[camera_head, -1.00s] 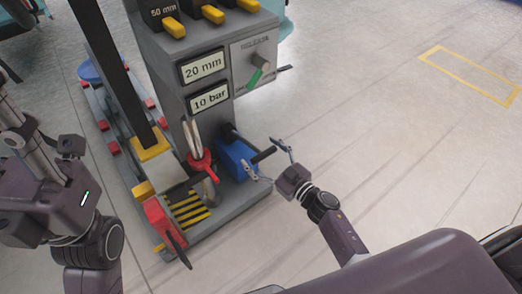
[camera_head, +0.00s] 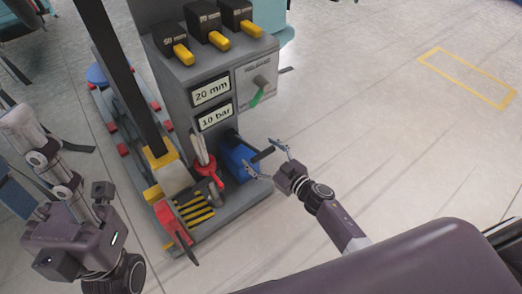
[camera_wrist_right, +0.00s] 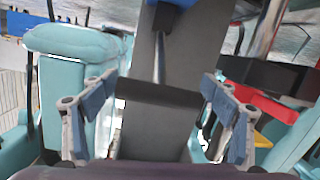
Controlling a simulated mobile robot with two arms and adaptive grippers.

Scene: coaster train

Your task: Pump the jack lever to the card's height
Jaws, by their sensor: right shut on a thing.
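The jack stand (camera_head: 225,65) is a grey column with one display reading 20 mm (camera_head: 211,91) and another reading 10 bar (camera_head: 215,116). A blue pump body (camera_head: 238,158) sits low on its right side, with a black lever (camera_head: 263,154) sticking out to the right. My right gripper (camera_head: 265,157) is shut on the lever's end. In the right wrist view its fingers flank a dark bar (camera_wrist_right: 160,94). My left gripper (camera_head: 45,170) is close to the camera at the left, away from the lever; its jaw opening is unclear. I see no card.
Black blocks with yellow handles (camera_head: 220,39) line the column's top. A red part (camera_head: 174,228) and yellow-black stripes (camera_head: 194,209) are at the base. Floor to the right is clear, with a yellow outline (camera_head: 467,77).

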